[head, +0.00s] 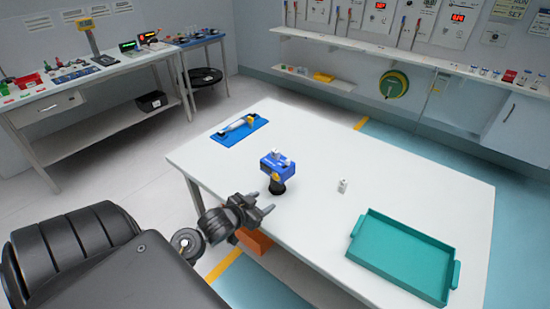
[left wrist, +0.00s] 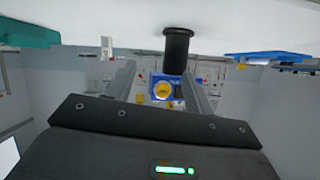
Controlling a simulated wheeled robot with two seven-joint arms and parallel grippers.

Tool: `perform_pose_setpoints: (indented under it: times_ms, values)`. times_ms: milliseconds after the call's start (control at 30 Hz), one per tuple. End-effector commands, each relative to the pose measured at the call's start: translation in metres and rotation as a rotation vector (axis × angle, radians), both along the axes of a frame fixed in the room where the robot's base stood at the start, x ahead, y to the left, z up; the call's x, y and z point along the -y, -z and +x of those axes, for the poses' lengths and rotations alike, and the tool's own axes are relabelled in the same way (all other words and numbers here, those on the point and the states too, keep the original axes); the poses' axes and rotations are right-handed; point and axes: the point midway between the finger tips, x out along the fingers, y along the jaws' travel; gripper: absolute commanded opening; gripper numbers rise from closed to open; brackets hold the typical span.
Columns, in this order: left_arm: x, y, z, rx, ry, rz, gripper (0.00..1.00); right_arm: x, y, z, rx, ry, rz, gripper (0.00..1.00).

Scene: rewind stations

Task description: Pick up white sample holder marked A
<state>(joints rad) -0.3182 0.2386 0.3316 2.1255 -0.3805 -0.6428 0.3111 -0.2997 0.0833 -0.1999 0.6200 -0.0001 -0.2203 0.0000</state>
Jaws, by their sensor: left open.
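A small white sample holder (head: 343,185) stands on the white table (head: 400,190), right of a blue device; its marking is too small to read. It also shows in the left wrist view (left wrist: 107,46), where the picture is upside down. My left gripper (head: 264,203) is open and empty near the table's front left edge, in front of the stand and apart from the holder. My right gripper is out of view.
A teal tray (head: 358,252) with handles lies at the table's right front. A blue mat (head: 222,140) with a white tool on it lies at the back left. The table around the holder is clear. An orange thing (head: 257,241) shows below the table edge.

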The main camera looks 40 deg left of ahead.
Motion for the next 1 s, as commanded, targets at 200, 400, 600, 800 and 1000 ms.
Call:
perform_pose_setpoints:
  times_ms: [200, 400, 600, 800, 1000]
  values:
    - [-0.056, -0.058, 0.038, 0.298, 0.054, -0.091, 0.53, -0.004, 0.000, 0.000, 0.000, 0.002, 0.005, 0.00]
    - [-0.074, -0.084, 0.043, 0.416, 0.092, -0.144, 0.53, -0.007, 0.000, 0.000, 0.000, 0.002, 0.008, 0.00]
    - [-0.074, -0.088, 0.049, 0.429, 0.097, -0.150, 0.53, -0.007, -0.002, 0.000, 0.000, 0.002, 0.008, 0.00]
    - [-0.072, -0.088, 0.080, 0.427, 0.095, -0.150, 0.53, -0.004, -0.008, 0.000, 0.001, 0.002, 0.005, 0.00]
    - [-0.071, -0.086, 0.098, 0.426, 0.097, -0.148, 0.53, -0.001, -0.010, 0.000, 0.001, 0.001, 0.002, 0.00]
